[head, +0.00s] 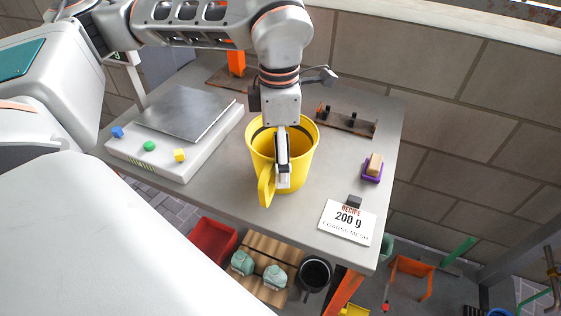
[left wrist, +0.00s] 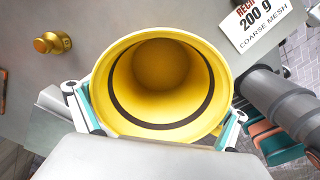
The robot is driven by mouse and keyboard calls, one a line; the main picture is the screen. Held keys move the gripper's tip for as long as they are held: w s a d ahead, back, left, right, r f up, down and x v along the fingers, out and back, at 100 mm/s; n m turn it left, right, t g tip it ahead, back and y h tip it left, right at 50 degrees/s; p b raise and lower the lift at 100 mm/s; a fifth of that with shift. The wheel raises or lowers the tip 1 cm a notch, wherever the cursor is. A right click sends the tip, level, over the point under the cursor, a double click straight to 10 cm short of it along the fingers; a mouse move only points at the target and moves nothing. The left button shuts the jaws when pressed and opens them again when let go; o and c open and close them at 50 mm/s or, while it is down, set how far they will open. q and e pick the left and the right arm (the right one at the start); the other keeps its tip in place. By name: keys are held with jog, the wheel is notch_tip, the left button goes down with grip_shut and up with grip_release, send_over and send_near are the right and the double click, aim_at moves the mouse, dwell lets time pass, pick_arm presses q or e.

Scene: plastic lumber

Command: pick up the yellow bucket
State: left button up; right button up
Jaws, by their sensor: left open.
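The yellow bucket (head: 304,150) stands upright on the grey table (head: 215,200), its handle toward the front left. In the left wrist view I look down into the open mouth of the bucket (left wrist: 160,70), which appears empty, with a dark ring inside. My left gripper (head: 283,178) points down at the bucket, one finger in front of its near side beside the handle. In the left wrist view the open fingers of the gripper (left wrist: 155,110) lie on either side of the bucket's rim. I cannot tell whether they touch it. My right gripper is not in view.
A white scale (head: 140,160) with a metal plate and coloured buttons stands left. A recipe card (head: 347,222) reads 200 g coarse mesh at the front right. A brush on a purple base (head: 372,168) sits right. A dark rack (head: 347,122) is behind. Containers stand below the table.

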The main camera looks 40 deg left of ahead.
pick_arm(q)
jog(key=c, duration=1.2)
jog(key=shift+o, duration=0.2)
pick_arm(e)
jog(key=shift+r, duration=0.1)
pick_arm(q)
jog(key=shift+r, duration=0.2)
jog(key=shift+r, duration=0.3)
jog(key=shift+c, duration=0.5)
notch_tip(320, 180, up, 11)
jog(key=shift+r+p, duration=0.2)
jog(key=shift+p, duration=1)
jog(key=shift+c, duration=0.9)
notch_tip(320, 180, up, 8)
jog(key=p, duration=0.1)
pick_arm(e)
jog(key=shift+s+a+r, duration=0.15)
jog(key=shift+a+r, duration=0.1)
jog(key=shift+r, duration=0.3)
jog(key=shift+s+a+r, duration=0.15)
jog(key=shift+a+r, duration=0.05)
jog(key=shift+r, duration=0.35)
